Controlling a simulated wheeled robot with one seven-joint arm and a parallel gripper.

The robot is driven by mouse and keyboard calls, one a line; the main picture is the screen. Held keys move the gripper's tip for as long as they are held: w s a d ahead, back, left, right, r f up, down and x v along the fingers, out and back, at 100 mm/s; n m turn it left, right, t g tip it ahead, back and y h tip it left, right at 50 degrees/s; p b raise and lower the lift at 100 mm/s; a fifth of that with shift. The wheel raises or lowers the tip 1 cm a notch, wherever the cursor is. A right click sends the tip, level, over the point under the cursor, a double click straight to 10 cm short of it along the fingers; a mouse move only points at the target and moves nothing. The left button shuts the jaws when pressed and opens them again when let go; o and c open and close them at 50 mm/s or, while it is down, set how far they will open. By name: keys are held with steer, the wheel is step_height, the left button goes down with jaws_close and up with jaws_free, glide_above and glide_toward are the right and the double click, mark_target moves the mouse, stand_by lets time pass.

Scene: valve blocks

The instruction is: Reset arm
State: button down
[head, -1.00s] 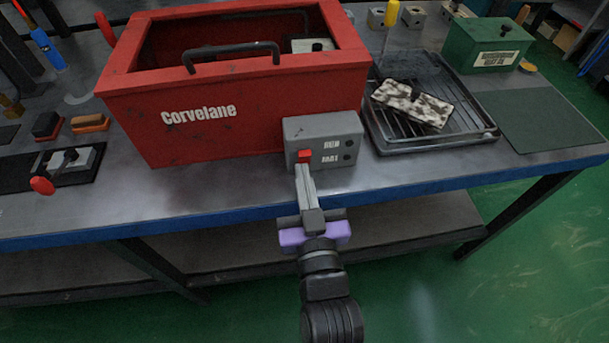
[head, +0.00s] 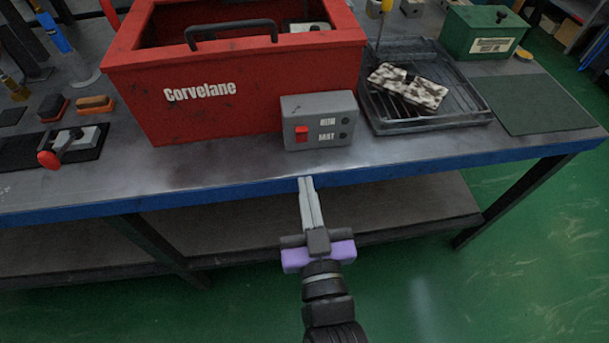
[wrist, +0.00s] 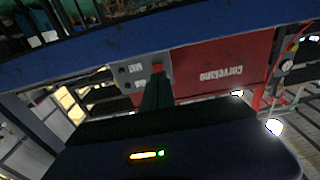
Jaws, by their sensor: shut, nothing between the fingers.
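My gripper (head: 306,182) is shut and empty in the head view. Its fingertips show in front of the blue front edge of the workbench (head: 230,198), below and apart from a grey switch box. The grey switch box (head: 318,140) has a red rocker switch (head: 302,133) and stands against the front right of the red Corvelane box (head: 230,112). In the wrist view, my fingers (wrist: 157,92) are together, with the switch box (wrist: 130,75) and the red Corvelane box (wrist: 222,68) beyond them.
A black rack tray (head: 440,122) holds a speckled block (head: 408,86). A green box (head: 482,32) and a dark mat (head: 535,103) are at the right. A red-handled valve block (head: 82,140) lies at the left. A lower shelf (head: 400,212) is under the bench.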

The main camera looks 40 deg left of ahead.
steer(key=v, duration=0.6)
steer(key=s+d+r+m+t+h+p, duration=0.2)
steer(key=d+m+h, duration=0.1)
steer(key=d, duration=0.7)
steer(key=s+d+r+m+t+h+p, duration=0.1)
steer(key=d+r+m+t+h+p, duration=0.15)
steer(key=d, duration=0.75)
steer(key=s+d+r+m+g+h+p, duration=0.1)
steer(key=s+d+m+h+p, duration=0.3)
steer(key=s+d, duration=0.9)
steer(key=d+r+h+p, duration=0.1)
steer(key=d+h+p, duration=0.1)
steer(key=d+h, duration=0.1)
steer(key=shift+s+r+g+h, duration=0.3)
steer(key=shift+r+g+h, duration=0.1)
steer(key=shift+h, duration=0.45)
steer(key=shift+m, duration=0.25)
